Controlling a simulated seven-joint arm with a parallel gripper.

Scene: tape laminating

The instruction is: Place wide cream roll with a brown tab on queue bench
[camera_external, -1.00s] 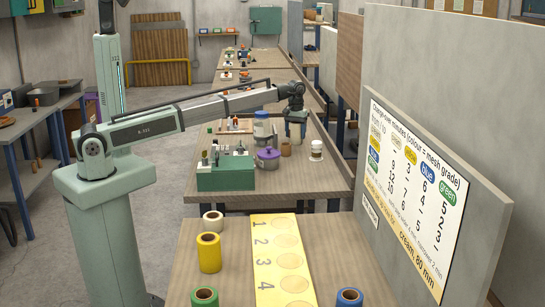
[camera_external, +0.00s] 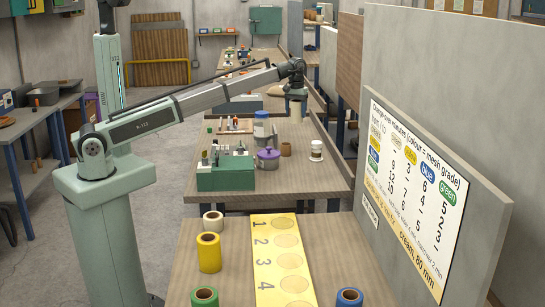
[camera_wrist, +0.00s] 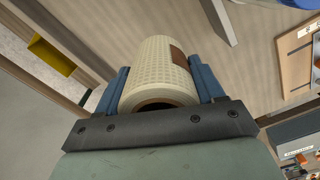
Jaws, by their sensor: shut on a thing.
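My gripper (camera_external: 296,107) is raised above the middle bench in the outside view. In the wrist view my gripper (camera_wrist: 160,88) has its blue fingers shut on both sides of a wide cream roll (camera_wrist: 155,68) with a mesh texture. A brown tab (camera_wrist: 178,55) shows on its right side, and its dark core opening faces the palm. In the outside view the held roll is small and hard to make out. The front bench (camera_external: 210,285) carries a yellow strip (camera_external: 258,240) with spots numbered 1 to 4; all the spots are bare.
On the front bench stand a smaller cream roll (camera_external: 213,221), a yellow roll (camera_external: 209,252), a green roll (camera_external: 204,297) and a blue roll (camera_external: 350,298). The middle bench holds a green box (camera_external: 226,172), a purple-lidded pot (camera_external: 268,159) and jars. A signboard wall (camera_external: 405,180) stands right.

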